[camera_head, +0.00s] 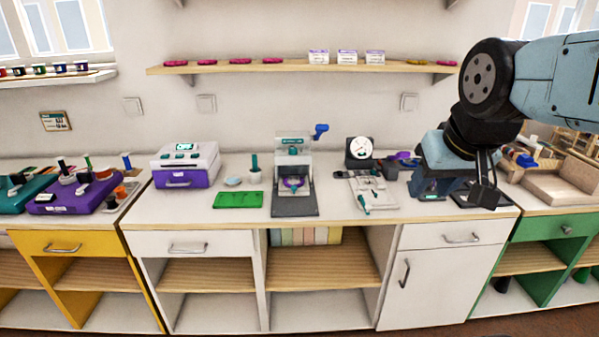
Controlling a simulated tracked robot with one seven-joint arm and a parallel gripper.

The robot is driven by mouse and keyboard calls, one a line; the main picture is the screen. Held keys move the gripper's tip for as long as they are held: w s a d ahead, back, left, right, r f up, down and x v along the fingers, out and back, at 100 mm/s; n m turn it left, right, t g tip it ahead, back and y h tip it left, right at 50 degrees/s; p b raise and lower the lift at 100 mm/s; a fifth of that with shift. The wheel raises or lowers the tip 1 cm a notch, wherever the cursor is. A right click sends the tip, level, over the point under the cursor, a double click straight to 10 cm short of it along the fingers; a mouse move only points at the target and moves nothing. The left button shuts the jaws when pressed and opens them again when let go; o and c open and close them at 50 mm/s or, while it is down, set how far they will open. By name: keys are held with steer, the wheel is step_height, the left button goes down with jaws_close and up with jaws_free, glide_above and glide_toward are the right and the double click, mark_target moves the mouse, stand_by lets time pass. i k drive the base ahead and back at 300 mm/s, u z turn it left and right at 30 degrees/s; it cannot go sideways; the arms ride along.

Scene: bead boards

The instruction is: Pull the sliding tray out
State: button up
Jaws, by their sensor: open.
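I cannot tell for sure which part is the sliding tray. A white and purple machine (187,166) stands at the left of the white counter, with a display on top and a handle on its purple front. A press with a blue side lever (320,131) stands mid-counter; its dark flat base plate (295,206) reaches toward the front edge. A purple round piece sits inside the press. My gripper (483,192) points down at the right, above or in front of a dark mat, apart from both machines. Its fingers look dark and empty.
A green mat (238,200) lies left of the press. A dial gauge (361,148) and small tools stand right of it. A shelf (290,67) runs along the wall above. Purple and teal boards (75,194) crowd the far left. A beige tray (562,186) is far right.

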mark_target(283, 191)
steer(key=u, duration=0.05)
steer(key=i, duration=0.9)
